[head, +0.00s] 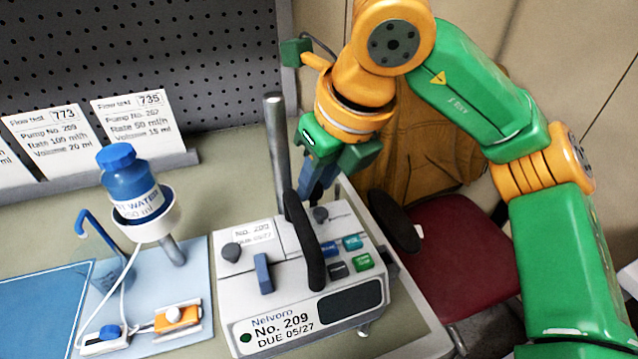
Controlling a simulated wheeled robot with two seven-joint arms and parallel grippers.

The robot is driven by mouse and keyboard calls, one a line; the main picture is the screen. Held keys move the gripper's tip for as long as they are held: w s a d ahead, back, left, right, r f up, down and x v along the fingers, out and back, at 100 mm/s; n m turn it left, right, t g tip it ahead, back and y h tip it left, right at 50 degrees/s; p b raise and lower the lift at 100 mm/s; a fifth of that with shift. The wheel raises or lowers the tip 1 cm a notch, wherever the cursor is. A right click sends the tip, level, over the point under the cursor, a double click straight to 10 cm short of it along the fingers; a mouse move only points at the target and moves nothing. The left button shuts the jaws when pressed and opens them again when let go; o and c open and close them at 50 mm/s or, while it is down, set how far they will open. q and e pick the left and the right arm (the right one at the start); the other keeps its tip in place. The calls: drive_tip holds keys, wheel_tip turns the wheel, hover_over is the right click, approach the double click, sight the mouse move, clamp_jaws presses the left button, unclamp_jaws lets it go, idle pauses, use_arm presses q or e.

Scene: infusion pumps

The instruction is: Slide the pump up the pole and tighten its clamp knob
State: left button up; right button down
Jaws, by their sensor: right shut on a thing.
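The pump (286,306) is a white box labelled Nelvoro No. 209, with a black carry handle (306,245) on top. It sits low at the bench's right end. The bare metal pole (277,145) rises behind it, leaning slightly in the picture. My right gripper (311,192) reaches down from above, its blue fingers just right of the pole at the pump's back edge. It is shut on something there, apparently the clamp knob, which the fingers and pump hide. My left gripper is out of view.
A blue-capped water bottle (127,180) stands in a holder left of the pump, with tubing below. Flow-test cards (136,122) lean before a pegboard (150,45). A red chair (465,250) with a brown jacket (425,140) stands right of the bench. Space above the pump is partly clear.

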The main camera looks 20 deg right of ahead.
drive_tip(key=shift+a+m+h+b, duration=0.15)
drive_tip(key=shift+m+h+b, duration=0.3)
drive_tip(key=shift+m, duration=0.95)
drive_tip(key=c, duration=0.9)
unclamp_jaws()
drive_tip(key=shift+s, duration=0.1)
